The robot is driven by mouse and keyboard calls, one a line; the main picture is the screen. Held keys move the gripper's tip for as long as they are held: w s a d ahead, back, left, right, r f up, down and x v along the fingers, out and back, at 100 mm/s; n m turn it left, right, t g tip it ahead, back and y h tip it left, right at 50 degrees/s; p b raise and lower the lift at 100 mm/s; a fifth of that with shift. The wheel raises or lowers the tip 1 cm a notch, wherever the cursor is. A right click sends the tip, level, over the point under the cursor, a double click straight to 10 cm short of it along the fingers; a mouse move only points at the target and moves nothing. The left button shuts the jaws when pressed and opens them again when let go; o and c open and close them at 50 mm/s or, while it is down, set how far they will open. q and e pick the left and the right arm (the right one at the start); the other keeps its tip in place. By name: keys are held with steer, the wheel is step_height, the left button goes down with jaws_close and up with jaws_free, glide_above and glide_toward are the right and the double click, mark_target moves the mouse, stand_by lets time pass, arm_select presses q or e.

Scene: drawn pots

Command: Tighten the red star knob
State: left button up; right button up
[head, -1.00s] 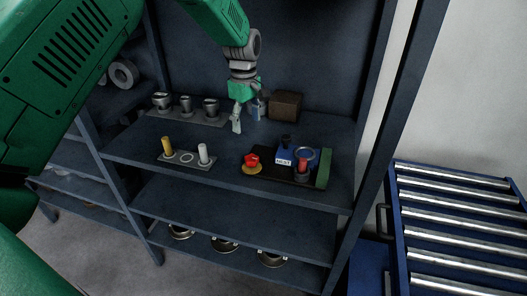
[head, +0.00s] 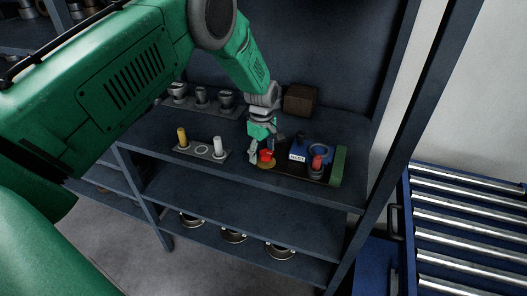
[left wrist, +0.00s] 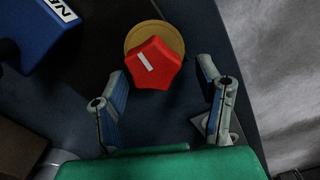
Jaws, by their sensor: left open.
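The red star knob (head: 266,155) sits on a round brass base at the left end of a dark board on the shelf. In the left wrist view the knob (left wrist: 154,64) shows a white mark on top, with the brass disc (left wrist: 154,36) partly under it. My left gripper (head: 266,160) is at the knob, coming from above. In the left wrist view the open fingers (left wrist: 164,82) stand either side, just short of the knob, with a gap to each. Contact cannot be seen. My right gripper is not in view.
On the same board are a blue box (head: 298,150) with a label, a red-topped part (head: 317,163) and a green block (head: 338,166). A plate with yellow and white pegs (head: 218,147) lies to the left. A brown box (head: 300,100) stands behind. A roller conveyor (head: 465,230) is at right.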

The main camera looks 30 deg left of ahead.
arm_select(q)
steer(key=shift+d+r, duration=0.15)
steer(key=shift+d, duration=0.35)
steer(key=c, duration=1.1)
steer(key=shift+w+d+r, duration=0.1)
steer(key=shift+d+r, duration=0.1)
steer(key=shift+d, duration=0.4)
steer(key=shift+a, duration=0.35)
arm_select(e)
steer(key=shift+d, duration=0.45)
